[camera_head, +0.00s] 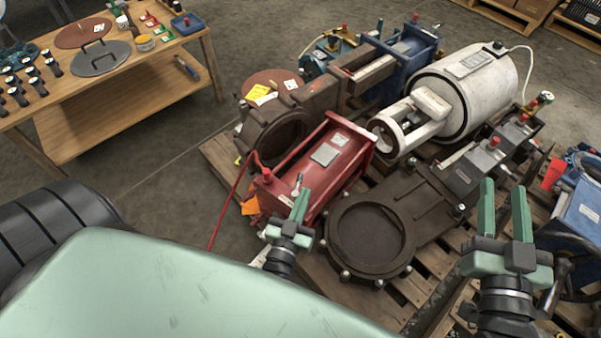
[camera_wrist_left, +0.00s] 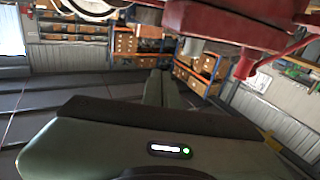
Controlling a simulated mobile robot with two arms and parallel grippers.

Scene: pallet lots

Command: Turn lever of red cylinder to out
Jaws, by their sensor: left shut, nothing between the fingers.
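The red cylinder (camera_head: 322,165) lies on a wooden pallet in the middle of the head view, with a pale plate on top. My left gripper (camera_head: 302,198) is shut and empty, right beside this lever in the picture. I cannot tell whether they touch. In the left wrist view, the shut green fingers (camera_wrist_left: 156,85) point away, and red metal (camera_wrist_left: 225,20) crosses the top. My right gripper (camera_head: 505,200) is open and empty at the right, apart from the red cylinder.
A dark round valve (camera_head: 372,232) lies right of the red cylinder. A white cylinder (camera_head: 475,85) and a blue device (camera_head: 405,55) stand behind. A thin red hose (camera_head: 228,208) hangs at the left. A wooden workbench (camera_head: 130,110) stands at the back left, with clear floor between.

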